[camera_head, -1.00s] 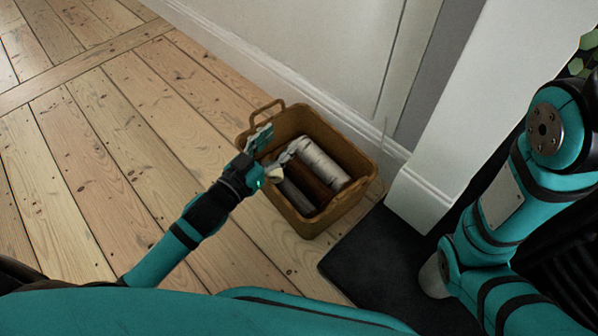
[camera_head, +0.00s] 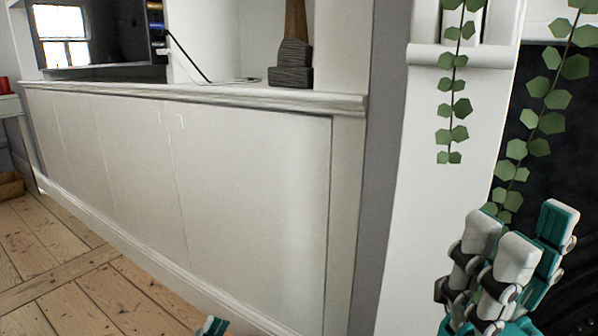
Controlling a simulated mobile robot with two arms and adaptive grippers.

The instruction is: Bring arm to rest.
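My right gripper (camera_head: 527,236) is at the lower right of the head view with its white and teal fingers pointing up. Its fingertips stand apart with nothing seen between them. It is in front of the white pillar and the dark opening beside it. Of my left gripper (camera_head: 213,327) only a small teal and grey tip shows at the bottom edge. Its fingers and anything between them are out of the picture.
A long white cabinet (camera_head: 250,200) fills the left and middle. A screen (camera_head: 100,35) and a dark ornament (camera_head: 290,65) stand on it. Green hanging vines (camera_head: 455,100) are near my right gripper. Bare floorboards (camera_head: 75,285) lie clear at lower left.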

